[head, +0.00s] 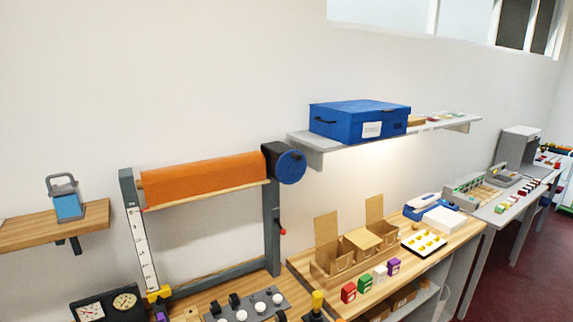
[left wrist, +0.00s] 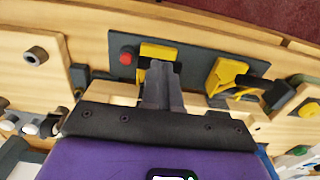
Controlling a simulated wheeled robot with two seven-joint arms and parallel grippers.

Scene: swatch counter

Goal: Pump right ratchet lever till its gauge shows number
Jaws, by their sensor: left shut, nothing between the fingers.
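A black box with two round dials, a white-faced one (head: 90,311) and a cream-faced one (head: 125,301), stands at the lower left in the head view; their readings are too small to tell. My left gripper (left wrist: 158,68) is shut and empty in the left wrist view. Its fingertips overlap a yellow block (left wrist: 160,50) on a dark plate with a red button (left wrist: 126,58); I cannot tell whether they touch. To its right is a yellow mechanism (left wrist: 226,76) with a black arm. I cannot tell which part is the right ratchet lever. My right gripper is in neither view.
A yellow-topped upright knob (head: 317,299) and a grey panel with white knobs (head: 243,307) stand at the counter's front. An orange roll (head: 204,180) hangs in a grey frame behind. Cardboard boxes (head: 362,241) and small coloured blocks are to the right.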

